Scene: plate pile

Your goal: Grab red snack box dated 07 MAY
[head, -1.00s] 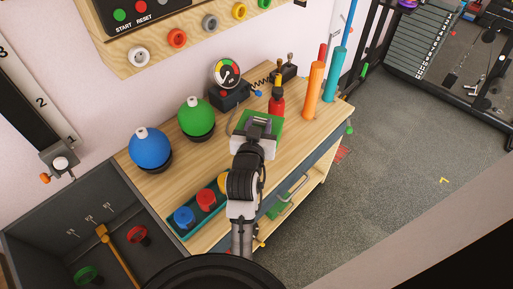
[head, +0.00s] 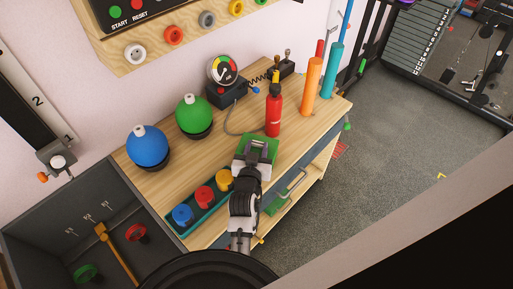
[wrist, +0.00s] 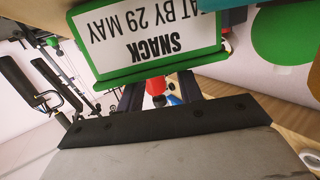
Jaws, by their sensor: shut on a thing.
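My gripper (head: 256,150) is over the wooden bench, shut on a green-edged snack box (head: 273,150). In the wrist view the green-edged snack box (wrist: 150,69) fills the upper middle, just beyond the dark fingers (wrist: 160,92). Its white label shows upside down and reads SNACK, EAT BY 29 MAY, with the first letters cut off. I see no red snack box dated 07 MAY in either current view. Most of the green box is hidden behind my gripper in the head view.
A red bottle (head: 273,116) stands just beyond my gripper, with orange (head: 313,86) and teal (head: 333,70) cylinders to its right. Green (head: 194,115) and blue (head: 148,146) balls and a gauge (head: 222,70) stand left. A tray with coloured knobs (head: 204,197) lies along the front edge.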

